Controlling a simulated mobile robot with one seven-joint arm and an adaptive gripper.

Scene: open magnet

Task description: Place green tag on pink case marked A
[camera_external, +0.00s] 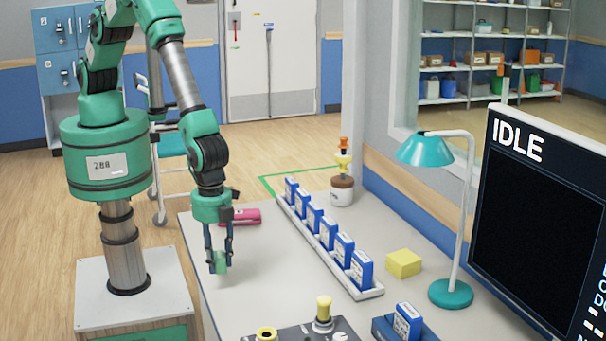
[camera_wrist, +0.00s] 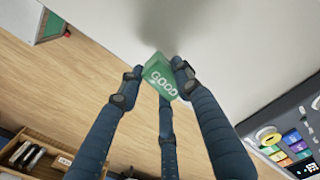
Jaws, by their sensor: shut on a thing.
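My gripper (camera_external: 217,258) hangs pointing down near the table's left edge, shut on the green tag (camera_external: 219,265). In the wrist view the green tag (camera_wrist: 160,77) shows white lettering "GOOD" and sits between the fingertips (camera_wrist: 152,84). The tag appears to be above the white table, near its edge. The pink case (camera_external: 240,216) lies on the table behind and slightly right of the gripper, apart from the tag. My wrist partly overlaps its left end. I cannot make out a letter A on it. The case is not visible in the wrist view.
A rack (camera_external: 327,243) of several blue-and-white boxes runs along the table. A yellow block (camera_external: 404,263), a teal lamp (camera_external: 451,292) and a control panel (camera_external: 310,331) with yellow knobs stand to the right and front. Bare table lies between gripper and rack.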

